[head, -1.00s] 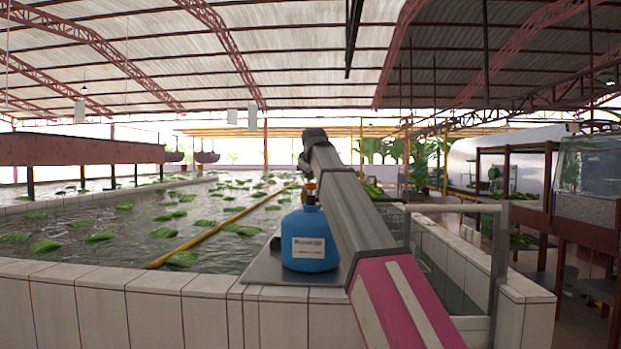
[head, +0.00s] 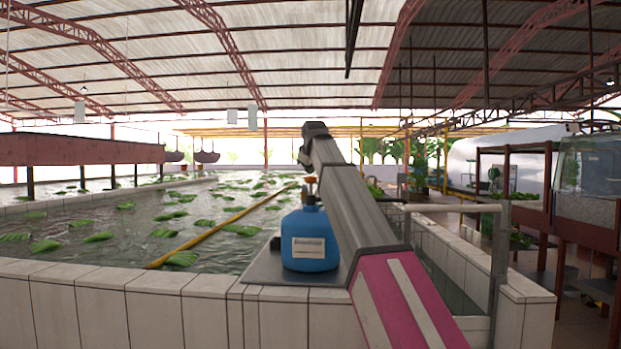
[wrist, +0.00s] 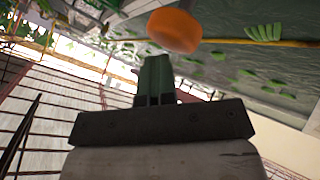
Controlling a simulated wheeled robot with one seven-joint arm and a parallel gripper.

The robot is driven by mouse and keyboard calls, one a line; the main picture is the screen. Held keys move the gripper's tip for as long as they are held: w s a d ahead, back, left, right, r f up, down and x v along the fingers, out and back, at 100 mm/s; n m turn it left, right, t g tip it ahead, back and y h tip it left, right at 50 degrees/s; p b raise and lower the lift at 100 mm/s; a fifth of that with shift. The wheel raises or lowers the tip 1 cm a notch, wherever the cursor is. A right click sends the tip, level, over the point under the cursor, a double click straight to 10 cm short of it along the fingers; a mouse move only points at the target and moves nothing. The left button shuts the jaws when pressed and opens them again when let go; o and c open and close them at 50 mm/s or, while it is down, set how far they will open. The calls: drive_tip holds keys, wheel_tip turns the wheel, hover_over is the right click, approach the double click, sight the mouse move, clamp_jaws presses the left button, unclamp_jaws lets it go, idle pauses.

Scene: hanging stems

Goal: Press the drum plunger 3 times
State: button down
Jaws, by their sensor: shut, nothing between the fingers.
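The blue drum (head: 310,240) stands upright on a grey plate at the pool's corner, with a pale label on its front. Its small orange plunger (head: 310,184) sticks up from the neck. In the wrist view the orange plunger cap (wrist: 174,30) shows large, just beyond the fingertips. My gripper (wrist: 156,62) is shut and empty, its fingers pressed together. In the head view my arm's end hangs just above the plunger, and the fingers are hard to make out there. I cannot tell whether the fingertips touch the cap.
The grey plate (head: 262,268) rests on the tiled pool wall (head: 150,305). Water with floating green leaf bunches (head: 99,237) and a yellow pipe (head: 205,238) lies behind. A metal rail (head: 452,208) stands to the right of my arm.

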drive_tip(key=shift+r, duration=0.1)
drive_tip(key=shift+r, duration=3)
drive_tip(key=shift+r, duration=0.1)
idle(0.5)
drive_tip(key=shift+f, duration=3.15)
